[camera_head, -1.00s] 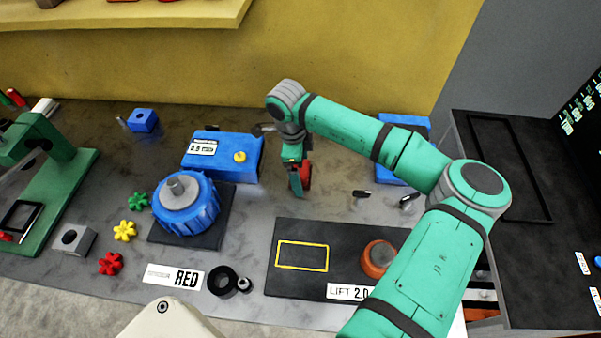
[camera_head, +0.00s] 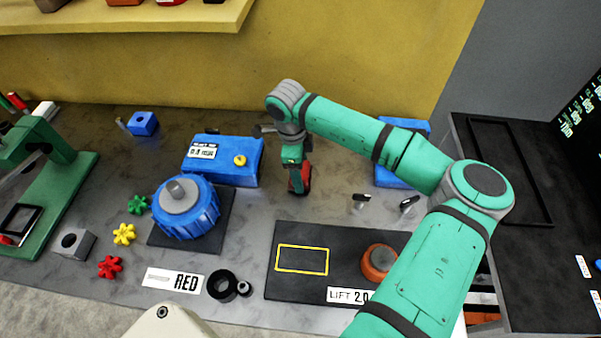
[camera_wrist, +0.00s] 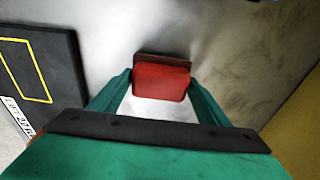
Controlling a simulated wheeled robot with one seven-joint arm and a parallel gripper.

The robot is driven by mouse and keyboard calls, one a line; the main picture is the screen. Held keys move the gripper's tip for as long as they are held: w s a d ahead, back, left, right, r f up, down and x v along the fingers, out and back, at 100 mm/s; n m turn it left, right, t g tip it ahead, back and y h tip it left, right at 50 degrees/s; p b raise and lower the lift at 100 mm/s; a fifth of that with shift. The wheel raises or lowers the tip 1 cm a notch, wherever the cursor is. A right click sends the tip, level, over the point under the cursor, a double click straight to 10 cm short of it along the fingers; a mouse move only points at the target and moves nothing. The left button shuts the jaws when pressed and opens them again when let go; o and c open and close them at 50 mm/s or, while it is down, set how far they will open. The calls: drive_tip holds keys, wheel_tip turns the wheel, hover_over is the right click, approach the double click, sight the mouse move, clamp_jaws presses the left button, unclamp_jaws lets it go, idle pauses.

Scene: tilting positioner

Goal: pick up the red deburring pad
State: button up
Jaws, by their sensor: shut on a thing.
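The red deburring pad (camera_wrist: 160,82) sits between the two green fingers of my gripper (camera_wrist: 161,92) in the wrist view. Its top face is red and a darker brown-red edge shows behind it. In the head view the pad (camera_head: 304,176) shows as a red patch beside the fingers of my gripper (camera_head: 295,180), at the middle of the bench. My gripper is shut on the pad. The fingers partly hide it in the head view. I cannot tell whether the pad touches the bench.
A blue box with a yellow knob (camera_head: 223,160) stands left of my gripper. A blue positioner (camera_head: 186,208) is further left. A dark mat (camera_head: 290,287) with a yellow outline and an orange round object (camera_head: 377,262) lies in front. Small black-topped pieces (camera_head: 361,198) stand to the right.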

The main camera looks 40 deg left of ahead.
drive_tip(key=s+d+r, duration=0.4)
drive_tip(key=s+r, duration=0.7)
drive_tip(key=s, duration=0.2)
drive_tip(key=shift+s+r, duration=0.3)
drive_tip(key=shift+r, duration=0.1)
